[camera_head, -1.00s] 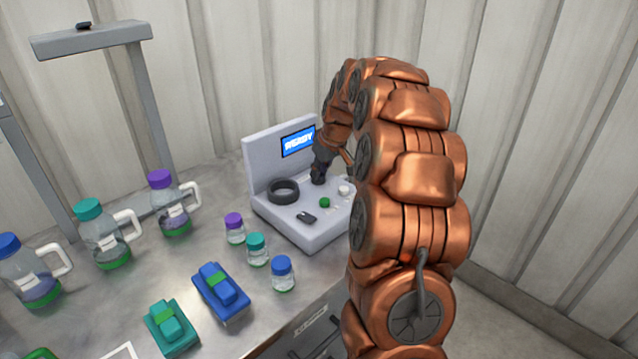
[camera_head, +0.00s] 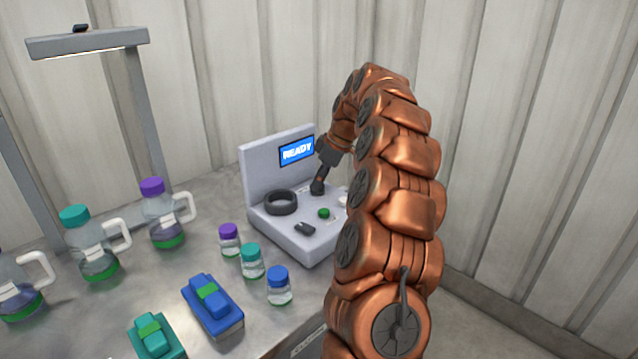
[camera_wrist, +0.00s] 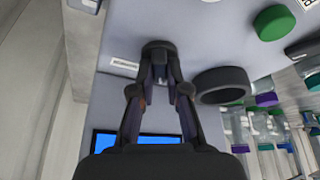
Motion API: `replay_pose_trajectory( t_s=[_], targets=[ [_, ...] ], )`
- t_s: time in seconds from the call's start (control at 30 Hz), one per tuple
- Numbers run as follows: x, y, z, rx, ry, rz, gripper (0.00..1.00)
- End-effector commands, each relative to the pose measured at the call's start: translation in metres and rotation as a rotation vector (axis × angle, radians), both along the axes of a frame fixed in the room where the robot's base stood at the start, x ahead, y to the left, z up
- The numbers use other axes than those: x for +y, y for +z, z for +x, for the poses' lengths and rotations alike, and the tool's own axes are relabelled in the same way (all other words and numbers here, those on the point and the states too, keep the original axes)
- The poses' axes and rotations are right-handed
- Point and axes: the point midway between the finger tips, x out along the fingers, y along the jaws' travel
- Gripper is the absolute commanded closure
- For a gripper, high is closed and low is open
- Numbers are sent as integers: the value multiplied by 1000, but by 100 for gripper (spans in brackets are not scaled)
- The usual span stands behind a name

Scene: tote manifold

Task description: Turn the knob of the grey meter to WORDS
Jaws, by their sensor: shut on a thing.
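The grey meter (camera_head: 262,160) stands on the bench in the head view, with an upright back panel and a lit blue screen (camera_head: 297,151) reading READY. The screen is partly seen upside down in the wrist view (camera_wrist: 105,142). My gripper (camera_head: 317,188) reaches down to the meter's deck, behind the green button. In the wrist view my gripper (camera_wrist: 158,62) has its two fingers closed in on a dark round knob (camera_wrist: 157,46). The fingers cover much of the knob, and its pointer setting cannot be read.
A black ring (camera_head: 281,203), a green button (camera_head: 323,213) and a black switch (camera_head: 305,229) are on the deck near my gripper. Small capped jars (camera_head: 252,261), handled bottles (camera_head: 163,213) and a blue case (camera_head: 212,307) stand to the left. A corrugated wall is behind.

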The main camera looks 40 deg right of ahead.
Motion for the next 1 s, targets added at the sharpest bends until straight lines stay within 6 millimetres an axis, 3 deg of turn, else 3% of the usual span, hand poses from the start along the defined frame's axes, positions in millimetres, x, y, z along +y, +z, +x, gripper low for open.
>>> replay_pose_trajectory(
  t_s=[0.47, 0.5, 0.73, 1.0],
  targets=[
    [1, 0, 0, 1, 14, 1, 100],
    [1, 0, 0, 1, 14, 1, 85],
    [1, 0, 0, 1, 13, 1, 61],
    [0, 0, 0, 0, 12, 0, 60]
  ],
)
